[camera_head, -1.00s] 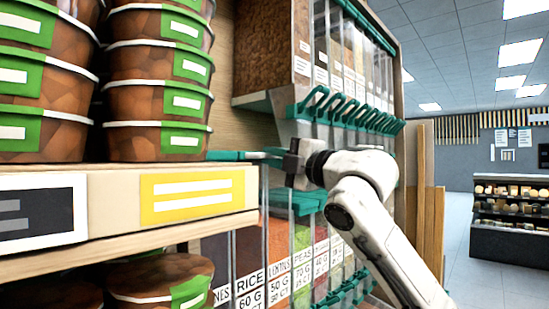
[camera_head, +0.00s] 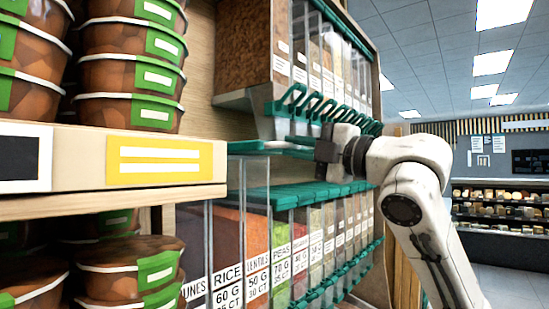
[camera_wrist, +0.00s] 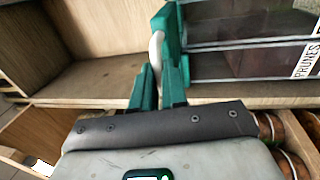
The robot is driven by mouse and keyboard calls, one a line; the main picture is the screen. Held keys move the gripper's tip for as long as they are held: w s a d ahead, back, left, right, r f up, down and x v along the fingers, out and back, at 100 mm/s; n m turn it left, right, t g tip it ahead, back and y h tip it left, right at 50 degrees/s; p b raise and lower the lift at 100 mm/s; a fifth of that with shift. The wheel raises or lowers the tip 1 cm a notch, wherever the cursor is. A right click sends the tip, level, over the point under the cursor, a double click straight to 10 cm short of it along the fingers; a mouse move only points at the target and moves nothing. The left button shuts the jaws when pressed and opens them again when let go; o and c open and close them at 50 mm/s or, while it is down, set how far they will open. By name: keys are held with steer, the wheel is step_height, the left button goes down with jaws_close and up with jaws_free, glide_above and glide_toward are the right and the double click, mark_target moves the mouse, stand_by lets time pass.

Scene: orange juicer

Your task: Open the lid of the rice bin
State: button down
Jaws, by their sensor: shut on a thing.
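The rice bin (camera_head: 228,283) stands in the lower row of clear bins, with a white RICE label on its front. Teal lids (camera_head: 308,193) run along the top of that row. My gripper (camera_head: 298,145) is at the level of a teal strip (camera_head: 262,148) above these lids. In the wrist view my gripper (camera_wrist: 158,78) has its teal fingers close together around a pale curved piece (camera_wrist: 156,48), which looks like a lid's handle. Which bin it belongs to is unclear, and the fingers partly hide it.
Stacked tubs (camera_head: 130,75) fill a shelf at the left, whose front edge (camera_head: 75,205) reaches toward the bins. Upper bins with teal handles (camera_head: 320,108) hang just above my gripper. A prunes bin label (camera_wrist: 306,60) shows in the wrist view. The aisle at right is open.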

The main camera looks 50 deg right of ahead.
steer(key=shift+s, duration=0.8)
steer(key=c, duration=1.2)
jaws_free()
steer(key=shift+o, duration=0.2)
steer(key=shift+s, duration=0.1)
steer(key=s+f+b, duration=0.2)
steer(key=s+b, duration=0.1)
steer(key=s, duration=0.7)
steer(key=shift+s+d, duration=0.2)
steer(key=shift+s, duration=0.05)
